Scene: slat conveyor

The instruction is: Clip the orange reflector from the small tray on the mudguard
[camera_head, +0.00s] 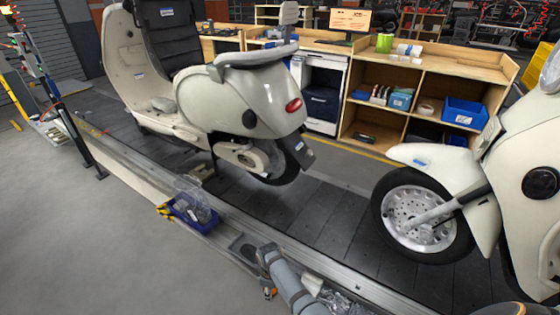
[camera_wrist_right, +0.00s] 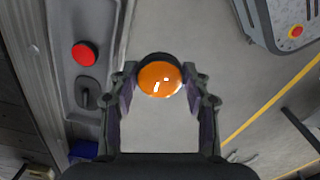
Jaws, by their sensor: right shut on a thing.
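The orange reflector (camera_wrist_right: 160,79) is a round, glossy orange disc with a dark rim, held between the two fingertips of my right gripper (camera_wrist_right: 159,82) in the right wrist view. In the head view the right gripper (camera_head: 269,292) is small at the bottom centre, at the near edge of the conveyor, with a speck of orange at its tip. The left scooter has a dark rear mudguard (camera_head: 302,152) behind its wheel. The right scooter has a cream front mudguard (camera_head: 425,157). The gripper is apart from both. I cannot tell which tray is the small one. My left gripper is not in view.
A blue tray (camera_head: 181,213) with clear packets and a yellow-handled tool stands on the conveyor's near edge. Shelves (camera_head: 430,86) stand behind. Dark slats between the scooters are clear.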

